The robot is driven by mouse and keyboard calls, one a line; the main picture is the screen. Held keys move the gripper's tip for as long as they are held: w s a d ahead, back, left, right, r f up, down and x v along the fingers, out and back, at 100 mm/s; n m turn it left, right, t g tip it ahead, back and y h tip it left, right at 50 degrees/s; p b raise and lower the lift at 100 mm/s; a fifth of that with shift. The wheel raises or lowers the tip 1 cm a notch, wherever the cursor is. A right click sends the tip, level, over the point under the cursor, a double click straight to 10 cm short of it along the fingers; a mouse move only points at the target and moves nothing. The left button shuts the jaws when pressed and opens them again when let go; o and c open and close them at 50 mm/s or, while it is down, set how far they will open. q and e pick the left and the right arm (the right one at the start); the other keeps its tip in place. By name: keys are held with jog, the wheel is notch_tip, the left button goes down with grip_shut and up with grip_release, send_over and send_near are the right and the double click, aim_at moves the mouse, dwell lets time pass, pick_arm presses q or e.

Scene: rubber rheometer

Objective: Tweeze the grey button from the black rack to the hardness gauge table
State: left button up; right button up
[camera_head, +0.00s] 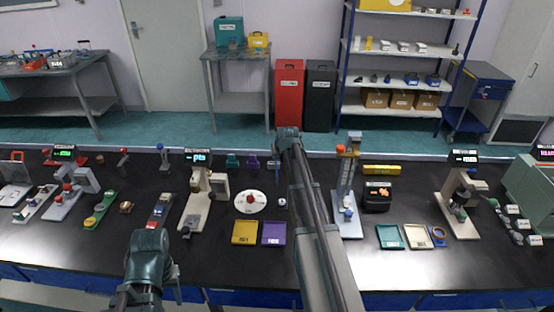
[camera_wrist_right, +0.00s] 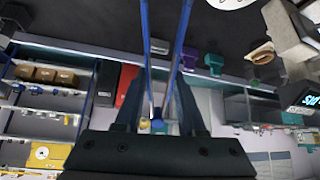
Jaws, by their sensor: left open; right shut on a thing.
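My right gripper (camera_wrist_right: 157,115) is shut on blue tweezers (camera_wrist_right: 181,40). In its wrist view the two prongs stand apart and run out of the top edge, so their tips are hidden. I cannot pick out the grey button or surely tell which item is the black rack.
A white disc (camera_head: 237,202) lies right of that stand, with yellow (camera_head: 244,233) and purple (camera_head: 273,234) trays in front. Teal (camera_head: 232,160) and purple (camera_head: 253,162) items stand behind. A blue-and-white instrument (camera_head: 347,200) and black box (camera_head: 376,204) stand right of my right arm.

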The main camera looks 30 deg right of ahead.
jog(key=shift+f, duration=0.1)
notch_tip(320, 180, down, 10)
jog(key=b, duration=1)
grip_shut()
dwell(0.4)
notch_tip(320, 180, up, 12)
jog(key=p, duration=1.2)
